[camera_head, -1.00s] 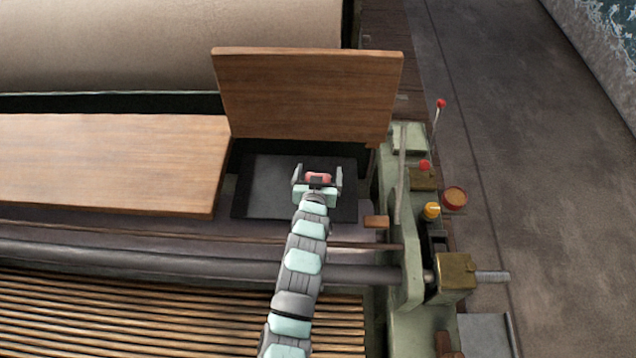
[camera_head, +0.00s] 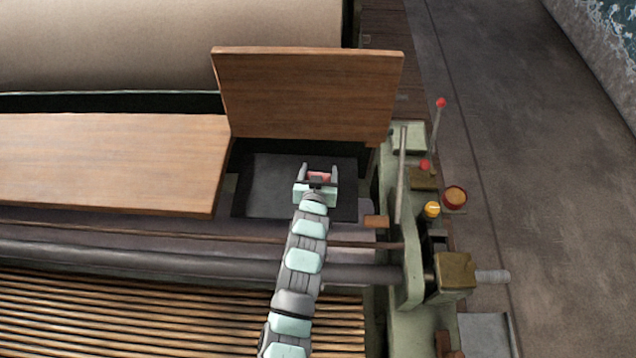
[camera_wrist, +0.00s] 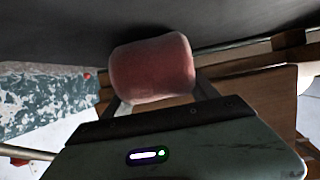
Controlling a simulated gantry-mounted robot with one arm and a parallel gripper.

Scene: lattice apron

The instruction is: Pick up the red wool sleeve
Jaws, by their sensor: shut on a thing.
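The red wool sleeve (camera_head: 319,177) is a short, rounded red roll inside the dark open compartment (camera_head: 270,190). My gripper (camera_head: 319,174) reaches into that compartment, and its two fingers are closed against the sleeve's sides. In the wrist view the sleeve (camera_wrist: 152,68) sits between the fingers, dull red with paler edges. The fingers are partly hidden behind it there. I cannot tell whether the sleeve touches the compartment floor.
A raised wooden lid (camera_head: 308,95) stands behind the compartment. A flat wooden board (camera_head: 110,160) lies to the left. A green machine frame (camera_head: 408,270) with levers and knobs stands close on the right. A dark roller (camera_head: 150,258) runs across in front.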

